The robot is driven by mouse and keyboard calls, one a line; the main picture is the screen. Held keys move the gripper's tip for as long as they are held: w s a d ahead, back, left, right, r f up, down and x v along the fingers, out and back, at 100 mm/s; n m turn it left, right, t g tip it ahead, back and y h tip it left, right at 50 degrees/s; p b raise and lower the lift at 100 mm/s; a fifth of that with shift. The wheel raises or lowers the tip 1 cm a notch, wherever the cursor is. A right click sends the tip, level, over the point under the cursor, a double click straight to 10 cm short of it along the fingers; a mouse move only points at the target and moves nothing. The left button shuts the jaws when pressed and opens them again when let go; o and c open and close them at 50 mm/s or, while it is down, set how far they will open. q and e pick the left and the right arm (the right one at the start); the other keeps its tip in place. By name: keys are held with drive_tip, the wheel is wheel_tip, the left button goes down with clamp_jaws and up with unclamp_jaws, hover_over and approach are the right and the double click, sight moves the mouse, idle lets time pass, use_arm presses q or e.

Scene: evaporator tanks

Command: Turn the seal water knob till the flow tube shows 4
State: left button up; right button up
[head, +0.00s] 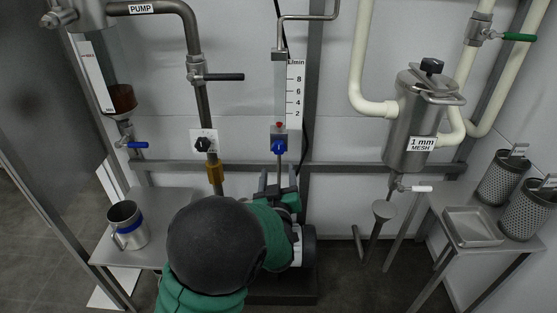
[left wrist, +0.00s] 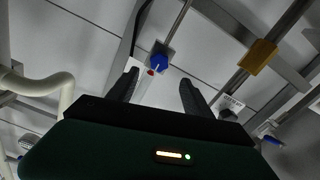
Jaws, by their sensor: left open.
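The flow tube (head: 280,87) stands upright beside a white L/min scale (head: 295,90) marked 2 to 8. A small red piece (head: 279,124) shows at its foot, below the 2 mark; I cannot tell whether it is the float. The blue knob (head: 278,147) sits just under it, its label not readable. My left gripper (head: 277,180) is open and empty, a little below the blue knob and apart from it. In the left wrist view the blue knob (left wrist: 159,61) shows beyond and between my two fingertips (left wrist: 160,86). My right gripper is out of view.
A black knob (head: 203,145) on a white plate is left of the tube. A pipe with a brass fitting (head: 215,173) runs beside it. A steel mug (head: 127,225) stands on the left table.

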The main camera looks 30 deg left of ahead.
sight(279, 150)
use_arm(q)
drive_tip(key=b+x, duration=0.3)
drive_tip(key=x, duration=0.6)
drive_tip(key=shift+w+f, duration=0.2)
drive_tip(key=shift+w, duration=0.1)
drive_tip(key=shift+w+a+r+b, duration=0.1)
drive_tip(key=shift+w+a+b, duration=0.2)
drive_tip(key=shift+w, duration=0.05)
drive_tip(key=shift+r, duration=0.1)
clamp_jaws()
